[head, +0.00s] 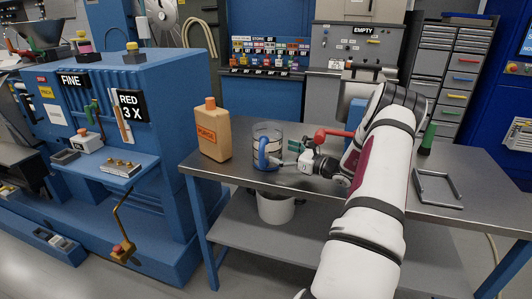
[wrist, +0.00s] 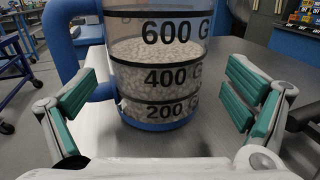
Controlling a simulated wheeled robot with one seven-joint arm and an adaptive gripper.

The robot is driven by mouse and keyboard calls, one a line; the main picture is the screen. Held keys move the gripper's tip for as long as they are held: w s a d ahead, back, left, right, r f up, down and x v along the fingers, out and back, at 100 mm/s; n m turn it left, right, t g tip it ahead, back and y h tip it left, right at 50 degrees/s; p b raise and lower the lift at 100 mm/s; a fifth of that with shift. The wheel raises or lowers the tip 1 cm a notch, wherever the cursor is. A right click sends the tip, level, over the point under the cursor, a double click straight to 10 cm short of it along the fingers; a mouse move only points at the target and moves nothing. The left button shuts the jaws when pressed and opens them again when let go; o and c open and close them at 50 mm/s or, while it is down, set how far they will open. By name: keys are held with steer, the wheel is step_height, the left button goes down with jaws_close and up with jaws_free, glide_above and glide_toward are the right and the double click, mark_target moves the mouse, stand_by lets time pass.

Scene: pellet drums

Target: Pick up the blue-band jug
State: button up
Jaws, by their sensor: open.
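The jug (head: 268,134) stands upright on the metal workbench. It is clear, with a blue base and a blue handle. In the wrist view the jug (wrist: 158,75) shows black lines marked 200 G, 400 G and 600 G. Pale pellets fill it to above the 400 G line; its top is cut off there. The handle (wrist: 75,50) is on its left side. My gripper (head: 297,160) is close to the jug's right side in the head view. In the wrist view my gripper (wrist: 158,88) is open and empty, its green-padded fingers either side of the jug, apart from it.
An orange PURGE bottle (head: 213,132) stands left of the jug on the workbench (head: 300,183). A red-handled tool (head: 332,134) lies behind my gripper. A grey frame (head: 437,188) lies at the right. A white bucket (head: 276,207) is on the lower shelf.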

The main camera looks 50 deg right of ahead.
mark_target(270, 141)
steer(key=shift+w+a+f+p, duration=0.1)
steer(key=shift+w+a+p, duration=0.1)
steer(key=shift+w, duration=1.1)
steer(key=shift+w+a+f+p, duration=0.1)
steer(key=shift+w+a+p, duration=0.1)
steer(key=shift+w, duration=1.1)
steer(key=shift+r, duration=0.15)
steer(key=c, duration=1.4)
steer(key=shift+r, duration=0.55)
steer(key=shift+s+a+r, duration=0.15)
steer(key=shift+r, duration=0.45)
steer(key=shift+s+a+r, duration=0.15)
steer(key=shift+r, duration=0.45)
steer(key=s+a, duration=0.3)
steer(key=s+a+r, duration=0.1)
steer(key=s+a, duration=0.3)
steer(key=s+a+b, duration=0.1)
steer(key=s+a, duration=0.2)
steer(key=shift+s+a+r, duration=0.2)
steer(key=shift+s+a, duration=0.15)
steer(key=shift+a, duration=0.05)
